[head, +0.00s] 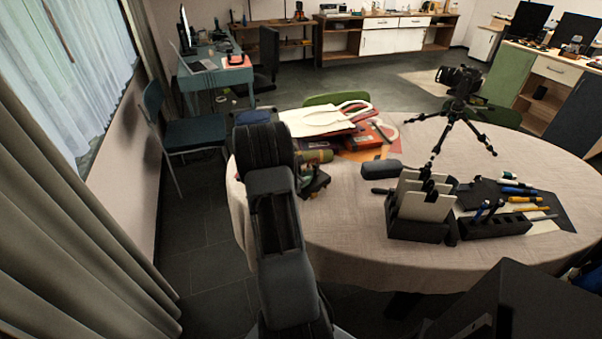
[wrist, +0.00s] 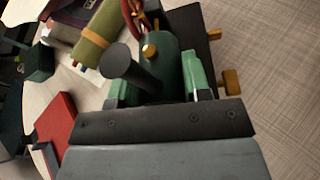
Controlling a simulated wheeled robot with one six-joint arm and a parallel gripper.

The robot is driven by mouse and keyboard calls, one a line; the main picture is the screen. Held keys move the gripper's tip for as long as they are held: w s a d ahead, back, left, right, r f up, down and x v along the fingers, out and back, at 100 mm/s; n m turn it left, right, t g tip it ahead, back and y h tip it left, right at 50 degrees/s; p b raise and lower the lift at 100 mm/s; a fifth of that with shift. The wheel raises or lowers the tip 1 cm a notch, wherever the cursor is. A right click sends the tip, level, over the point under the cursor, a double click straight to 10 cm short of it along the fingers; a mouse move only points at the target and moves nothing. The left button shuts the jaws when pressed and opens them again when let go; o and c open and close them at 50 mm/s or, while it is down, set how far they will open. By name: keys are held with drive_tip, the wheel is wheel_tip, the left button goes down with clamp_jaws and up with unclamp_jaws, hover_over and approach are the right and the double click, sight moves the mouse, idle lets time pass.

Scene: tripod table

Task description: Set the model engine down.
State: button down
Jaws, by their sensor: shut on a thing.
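The model engine (wrist: 155,60) is green, with a black chimney, brass knobs and a dark base. It fills the upper middle of the wrist view. My gripper (wrist: 160,88) is shut on it, with a light green finger pad on each side of its body. In the head view part of the engine (head: 314,184) shows just right of my arm, at the left side of the round table (head: 340,250). My arm hides the rest of it and most of the gripper. I cannot tell whether its base touches the cloth.
An olive roll (wrist: 100,35) lies close beside the engine. Folders and a white bag (head: 318,120) lie behind it. A camera on a tripod (head: 460,100), a black card holder (head: 418,228) and a pen block (head: 495,227) stand to the right. The cloth at the table's front middle is clear.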

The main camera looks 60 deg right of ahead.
drive_tip(key=shift+f, duration=0.45)
drive_tip(key=shift+f, duration=0.15)
drive_tip(key=c, duration=1)
unclamp_jaws()
drive_tip(key=shift+f, duration=0.2)
drive_tip(key=shift+c, duration=0.2)
drive_tip(key=o, duration=0.5)
drive_tip(key=shift+r, duration=0.1)
